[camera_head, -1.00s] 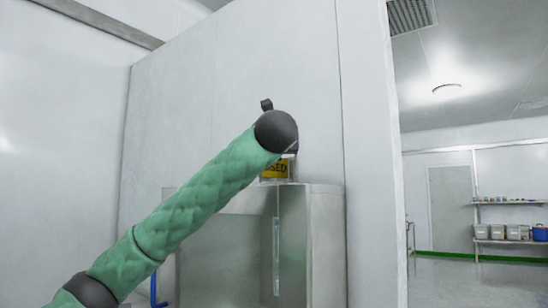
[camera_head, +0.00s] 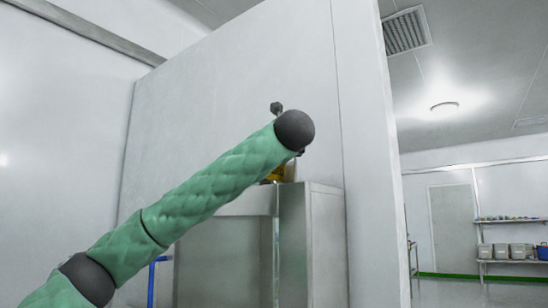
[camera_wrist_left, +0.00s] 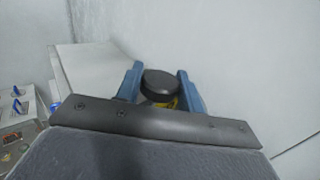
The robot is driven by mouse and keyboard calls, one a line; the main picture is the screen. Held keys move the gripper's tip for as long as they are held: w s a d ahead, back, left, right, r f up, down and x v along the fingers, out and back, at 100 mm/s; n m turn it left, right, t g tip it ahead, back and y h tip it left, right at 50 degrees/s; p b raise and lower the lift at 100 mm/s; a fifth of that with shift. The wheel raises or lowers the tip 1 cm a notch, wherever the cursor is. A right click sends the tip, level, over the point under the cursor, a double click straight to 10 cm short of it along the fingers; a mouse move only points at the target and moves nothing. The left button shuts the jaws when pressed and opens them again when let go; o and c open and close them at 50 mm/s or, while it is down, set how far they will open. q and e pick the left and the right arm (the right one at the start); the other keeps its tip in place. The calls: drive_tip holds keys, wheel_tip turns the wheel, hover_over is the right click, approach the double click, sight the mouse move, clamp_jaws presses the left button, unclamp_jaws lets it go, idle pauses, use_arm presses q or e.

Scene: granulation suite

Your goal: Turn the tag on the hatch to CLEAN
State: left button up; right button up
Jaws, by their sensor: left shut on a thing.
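The hatch (camera_head: 326,240) is a grey steel box against the white wall in the head view. The yellow tag (camera_head: 284,173) shows above it, mostly hidden behind the end of my green left arm; no lettering is readable. In the left wrist view, the blue fingers of my left gripper (camera_wrist_left: 160,86) are on both sides of a round black knob (camera_wrist_left: 159,82) and shut on it. A strip of the yellow tag (camera_wrist_left: 168,103) shows just below the knob. The gripper itself is hidden behind the arm in the head view. My right gripper is in neither view.
A tall white wall panel (camera_head: 235,90) stands behind the hatch, and its edge (camera_head: 375,200) ends to the right. Beyond it is an open room with a shelf (camera_head: 512,261) holding grey bins. In the wrist view, metal equipment (camera_wrist_left: 18,115) lies at far left.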

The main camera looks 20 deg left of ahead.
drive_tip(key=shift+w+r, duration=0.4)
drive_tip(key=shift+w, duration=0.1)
use_arm(q)
drive_tip(key=o, duration=1)
drive_tip(key=shift+f, duration=0.1)
drive_tip(key=shift+c, duration=0.2)
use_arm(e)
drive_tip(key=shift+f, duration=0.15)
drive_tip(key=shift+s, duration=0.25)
use_arm(q)
drive_tip(key=shift+s+d, duration=0.3)
drive_tip(key=shift+s, duration=0.2)
drive_tip(key=v, duration=0.5)
drive_tip(key=shift+d+b, duration=0.15)
drive_tip(key=shift+b, duration=0.2)
drive_tip(key=shift+s+d, duration=0.3)
drive_tip(key=shift+s, duration=0.35)
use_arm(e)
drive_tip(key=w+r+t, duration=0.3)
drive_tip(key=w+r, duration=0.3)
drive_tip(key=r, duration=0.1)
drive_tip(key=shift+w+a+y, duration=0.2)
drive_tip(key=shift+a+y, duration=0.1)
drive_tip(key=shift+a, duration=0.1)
